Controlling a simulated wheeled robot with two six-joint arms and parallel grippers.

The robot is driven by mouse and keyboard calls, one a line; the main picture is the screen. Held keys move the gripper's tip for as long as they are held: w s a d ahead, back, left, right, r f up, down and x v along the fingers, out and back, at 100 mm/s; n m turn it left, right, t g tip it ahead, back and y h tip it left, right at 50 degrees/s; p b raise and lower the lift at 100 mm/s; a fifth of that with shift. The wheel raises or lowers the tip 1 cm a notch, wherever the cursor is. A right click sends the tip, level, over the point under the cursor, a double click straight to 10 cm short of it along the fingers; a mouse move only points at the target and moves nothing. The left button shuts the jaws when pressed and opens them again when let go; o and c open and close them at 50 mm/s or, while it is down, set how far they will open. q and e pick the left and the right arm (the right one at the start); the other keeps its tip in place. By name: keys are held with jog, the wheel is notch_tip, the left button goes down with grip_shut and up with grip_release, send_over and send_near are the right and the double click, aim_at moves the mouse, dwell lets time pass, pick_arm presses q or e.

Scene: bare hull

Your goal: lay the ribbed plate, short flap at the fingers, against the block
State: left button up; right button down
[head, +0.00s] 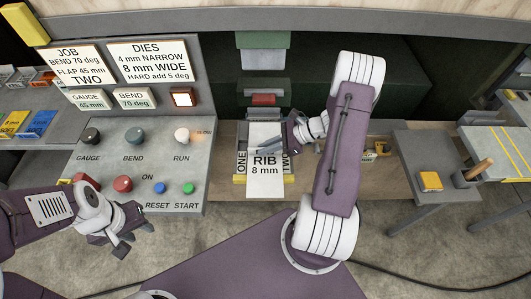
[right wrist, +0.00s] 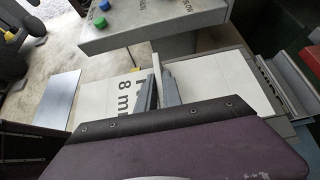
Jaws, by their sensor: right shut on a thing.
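The ribbed plate (head: 265,180), white and marked "RIB 8 mm", lies lengthwise on the work table between strips marked "ONE" and "TWO". My right gripper (head: 290,144) is at its right side and is shut on it. In the right wrist view the plate (right wrist: 215,80) runs under the fingers (right wrist: 158,88), and a narrow white upright piece shows between them. The plate's far end reaches toward the grey machine part with the red bar (head: 264,99); contact with a block cannot be made out. My left gripper (head: 132,233) is open and empty at the lower left.
The control panel (head: 140,160) with knobs and buttons stands left of the plate. Yellow pieces (head: 240,179) flank the plate's near end. A grey stand with a yellow block (head: 430,181) is at the right. A grey-green press part (head: 262,60) hangs above the far end.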

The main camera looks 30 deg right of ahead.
aim_at(267, 124)
jog(key=w+d+f+b, duration=0.1)
jog(key=w+d, duration=0.1)
jog(key=w, duration=0.2)
jog(key=w+d+b, duration=0.2)
jog(key=w, duration=0.1)
jog(key=w+d+f+b, duration=0.1)
jog(key=w+d+b, duration=0.1)
jog(key=w, duration=0.2)
jog(key=shift+w+d+f, duration=0.1)
jog(key=shift+w+f, duration=0.25)
jog(key=shift+w+d+f+b, duration=0.1)
jog(key=shift+f+b, duration=0.1)
jog(key=shift+b, duration=0.15)
jog(key=shift+f, duration=0.45)
jog(key=shift+w+d+b, duration=0.3)
jog(key=shift+w+b, duration=0.3)
jog(key=shift+b, duration=0.25)
jog(key=c, duration=1.4)
grip_release()
jog(key=shift+c, duration=0.2)
jog(key=o, duration=0.5)
jog(key=shift+f, duration=0.15)
